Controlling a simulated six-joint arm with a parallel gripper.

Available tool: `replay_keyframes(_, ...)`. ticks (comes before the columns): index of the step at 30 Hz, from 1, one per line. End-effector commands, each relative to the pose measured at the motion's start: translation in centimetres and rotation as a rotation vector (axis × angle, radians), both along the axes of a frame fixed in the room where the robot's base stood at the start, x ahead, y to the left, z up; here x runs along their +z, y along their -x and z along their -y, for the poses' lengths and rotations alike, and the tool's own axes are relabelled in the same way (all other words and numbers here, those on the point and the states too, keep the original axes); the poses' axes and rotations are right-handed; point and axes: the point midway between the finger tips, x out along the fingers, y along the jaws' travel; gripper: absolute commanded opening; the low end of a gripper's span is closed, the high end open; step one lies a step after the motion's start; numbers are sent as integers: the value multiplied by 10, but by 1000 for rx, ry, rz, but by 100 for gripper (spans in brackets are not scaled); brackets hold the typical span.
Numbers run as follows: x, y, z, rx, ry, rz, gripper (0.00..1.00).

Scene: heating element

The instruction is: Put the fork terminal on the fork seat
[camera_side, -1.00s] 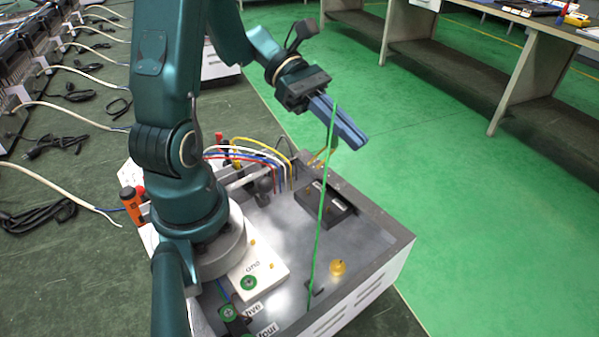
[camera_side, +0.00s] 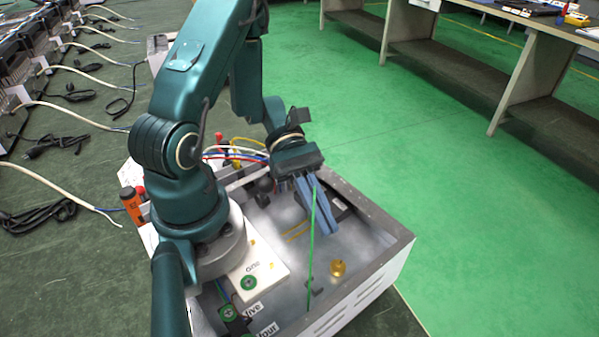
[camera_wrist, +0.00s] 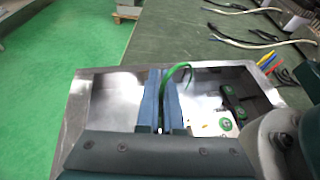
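My gripper (camera_side: 318,232) has long blue fingers and points down over the grey metal box in the side view. Its fingers are close together on the green wire (camera_side: 312,225), at or near the fork terminal. Two thin yellow prongs (camera_side: 297,233), apparently the fork terminal, stick out left of the fingertips. The green wire runs down to the box's front part. In the wrist view the green wire (camera_wrist: 180,67) curves up from between the fingers (camera_wrist: 161,98). A brass round post (camera_side: 337,268), perhaps the fork seat, stands on the box floor below right of the fingertips.
The box rim (camera_side: 384,226) surrounds the work. A dark block (camera_side: 338,207) lies behind the fingers. A white labelled plate (camera_side: 262,275) and green-ringed terminals (camera_side: 227,311) are at left front. Coloured wires (camera_side: 240,152) cross the back left. Floor around the brass post is open.

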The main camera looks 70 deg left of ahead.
Motion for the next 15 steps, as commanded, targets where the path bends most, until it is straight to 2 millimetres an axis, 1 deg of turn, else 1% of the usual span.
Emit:
replay_keyframes(1,-6,0,0,0,3,-4,0)
replay_keyframes(3,-12,0,0,1,3,-4,0)
replay_keyframes(6,-17,0,0,-1,0,-1,0)
replay_keyframes(15,-18,0,0,0,0,0,0)
